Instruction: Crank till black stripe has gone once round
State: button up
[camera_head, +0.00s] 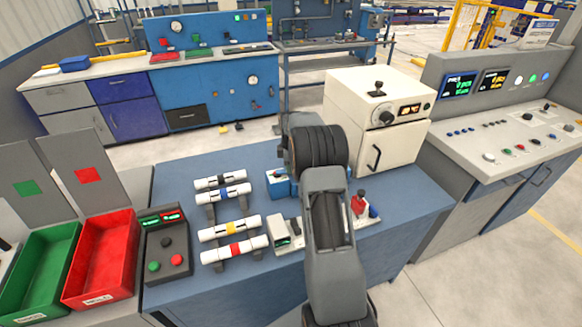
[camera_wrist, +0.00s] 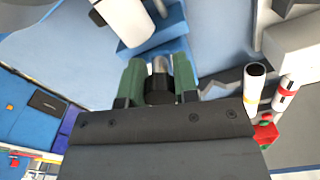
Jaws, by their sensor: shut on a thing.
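In the wrist view my gripper (camera_wrist: 159,84) has its two green fingers either side of a dark round knob (camera_wrist: 159,92) with a grey pin above it. The gripper is shut on this knob, probably the crank's handle. A blue block (camera_wrist: 140,48) lies just beyond the fingertips, with a white cylinder (camera_wrist: 125,20) over it. In the head view my arm hides the gripper and the knob. A blue device (camera_head: 279,188) shows partly left of my arm. I cannot make out a black stripe on the crank. One white pipe (camera_head: 208,184) on the bench has a dark band.
More white pipes with blue (camera_head: 233,191), yellow (camera_head: 230,228) and red (camera_head: 234,248) bands rest on the rack. A button box (camera_head: 167,246), a red bin (camera_head: 104,258) and a green bin (camera_head: 40,270) stand left. A cream cabinet (camera_head: 345,105) stands behind right.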

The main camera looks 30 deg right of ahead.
jog(key=shift+w+r+n, duration=0.1)
jog(key=shift+w+n, duration=0.15)
jog(key=shift+n, duration=0.25)
jog(key=o, duration=0.7)
jog(key=shift+o, duration=1.1)
notch_tip(320, 180, up, 14)
